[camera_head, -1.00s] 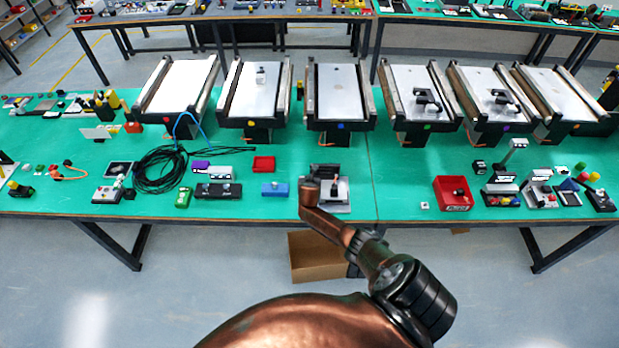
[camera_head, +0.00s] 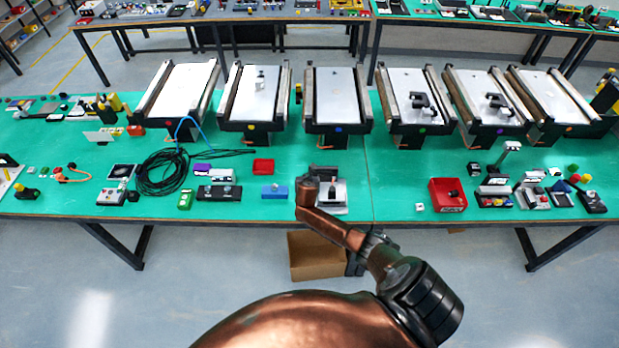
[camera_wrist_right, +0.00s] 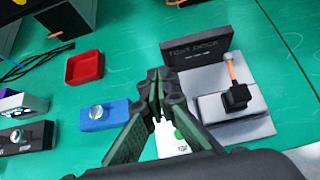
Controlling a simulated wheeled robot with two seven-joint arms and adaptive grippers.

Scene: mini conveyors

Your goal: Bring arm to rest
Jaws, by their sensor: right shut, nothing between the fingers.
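My right arm (camera_head: 350,240) reaches up from the lower right in the head view, bent over the table's front edge. My right gripper (camera_wrist_right: 160,95) is shut and empty in the wrist view, its fingertips meeting. In the head view the arm partly covers this device (camera_head: 335,197), and the fingers are hard to make out. My left gripper is not in view.
A blue block (camera_wrist_right: 102,115) and a red tray (camera_wrist_right: 85,68) lie left of the gripper. Several mini conveyors (camera_head: 338,95) stand behind. A red box (camera_head: 448,195) stands to the right, with free green tabletop (camera_head: 395,185) between. A cardboard box (camera_head: 312,257) is on the floor.

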